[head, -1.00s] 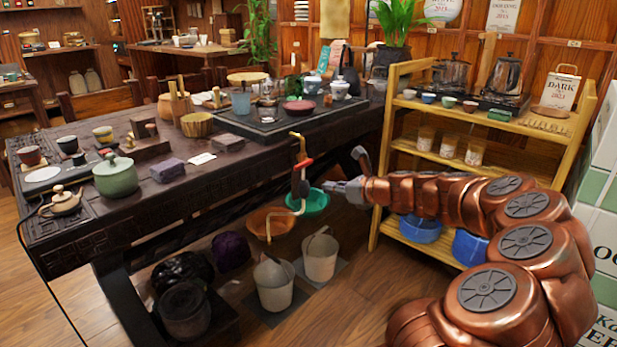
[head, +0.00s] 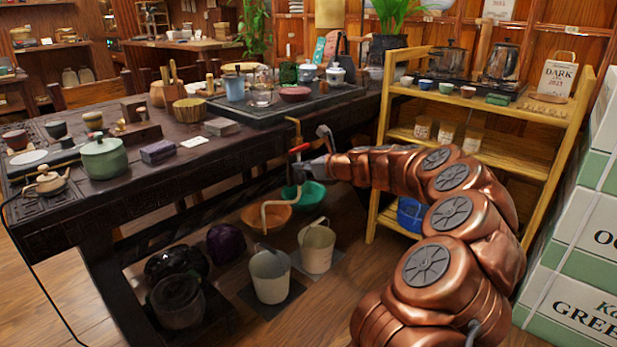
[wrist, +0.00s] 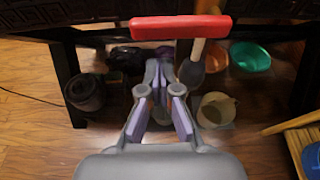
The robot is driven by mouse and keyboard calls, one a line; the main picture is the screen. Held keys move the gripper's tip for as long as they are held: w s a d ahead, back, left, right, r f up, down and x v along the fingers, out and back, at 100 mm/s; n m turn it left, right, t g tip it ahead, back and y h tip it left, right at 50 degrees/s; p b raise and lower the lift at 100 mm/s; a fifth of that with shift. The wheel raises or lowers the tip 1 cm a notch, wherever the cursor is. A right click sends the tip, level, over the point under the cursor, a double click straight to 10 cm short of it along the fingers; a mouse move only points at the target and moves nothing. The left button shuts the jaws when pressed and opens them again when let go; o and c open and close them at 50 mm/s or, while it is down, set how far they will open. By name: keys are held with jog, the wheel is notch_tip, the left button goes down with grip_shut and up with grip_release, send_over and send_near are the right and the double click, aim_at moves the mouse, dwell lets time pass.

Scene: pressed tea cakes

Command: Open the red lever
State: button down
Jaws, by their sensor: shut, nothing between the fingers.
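The red lever (head: 299,148) sits on a copper-coloured pipe (head: 291,130) at the table's edge in the head view. In the wrist view the red lever (wrist: 181,27) lies crosswise near the top, just beyond my fingertips. My gripper (wrist: 158,75) is shut and empty, its fingertips close together below the lever's bar. In the head view my gripper (head: 308,170) is beside the pipe, just under the lever. I cannot tell whether they touch.
A dark carved table (head: 60,215) with tea ware stands on the left. Below the pipe are an orange bowl (head: 262,218), a green bowl (head: 312,194) and two pale buckets (head: 270,277). A wooden shelf (head: 480,155) stands right of the pipe, near my arm.

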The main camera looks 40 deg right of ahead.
aim_at(300, 149)
jog(key=shift+r+b, duration=0.4)
jog(key=shift+r, duration=0.95)
jog(key=shift+r+p, duration=0.1)
jog(key=shift+p, duration=0.25)
